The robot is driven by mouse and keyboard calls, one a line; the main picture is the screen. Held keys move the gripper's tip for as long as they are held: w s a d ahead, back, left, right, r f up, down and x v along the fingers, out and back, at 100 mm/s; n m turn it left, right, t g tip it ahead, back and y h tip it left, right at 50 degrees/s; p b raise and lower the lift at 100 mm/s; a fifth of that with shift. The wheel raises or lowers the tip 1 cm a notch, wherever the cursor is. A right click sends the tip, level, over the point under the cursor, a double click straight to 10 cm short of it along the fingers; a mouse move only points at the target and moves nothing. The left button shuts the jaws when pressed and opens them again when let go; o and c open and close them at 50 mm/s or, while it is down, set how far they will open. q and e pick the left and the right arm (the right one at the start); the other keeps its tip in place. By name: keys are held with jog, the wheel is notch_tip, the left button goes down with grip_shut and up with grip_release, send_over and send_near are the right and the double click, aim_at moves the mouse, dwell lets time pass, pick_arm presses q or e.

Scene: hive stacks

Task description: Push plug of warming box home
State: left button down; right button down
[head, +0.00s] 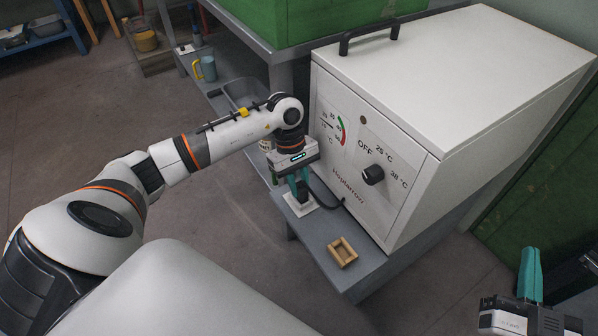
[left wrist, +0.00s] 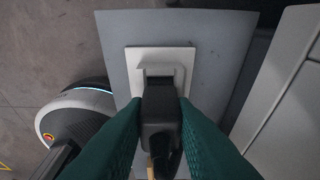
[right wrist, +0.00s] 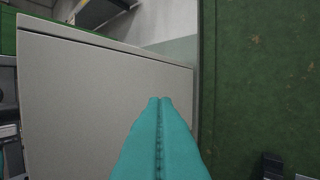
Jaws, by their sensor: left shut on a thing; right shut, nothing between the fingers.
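The white warming box (head: 385,130) stands on a grey bench, its front carrying a dial gauge and a black knob (head: 373,174). A black cable runs from the box front toward my left gripper. My left gripper (head: 303,197) points down over a white socket plate (head: 299,206) on the bench. In the left wrist view its teal fingers are shut on the black plug (left wrist: 161,115), which is at the white plate (left wrist: 150,55). Whether the plug is fully seated cannot be told. My right gripper (head: 530,275) is shut and empty at the lower right; its fingers also show in the right wrist view (right wrist: 160,105).
A small wooden frame (head: 342,252) lies on the bench (head: 318,238) near its front corner. A green box (head: 290,20) stands behind. A blue-grey mug (head: 206,68) and a grey tray (head: 245,93) sit on lower surfaces at the back. Floor to the left is open.

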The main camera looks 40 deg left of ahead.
pick_arm(q)
jog(key=shift+f, duration=0.15)
pick_arm(e)
jog(key=shift+s+a+r+t, duration=0.1)
jog(key=shift+r+t, duration=0.5)
jog(key=shift+r, duration=0.2)
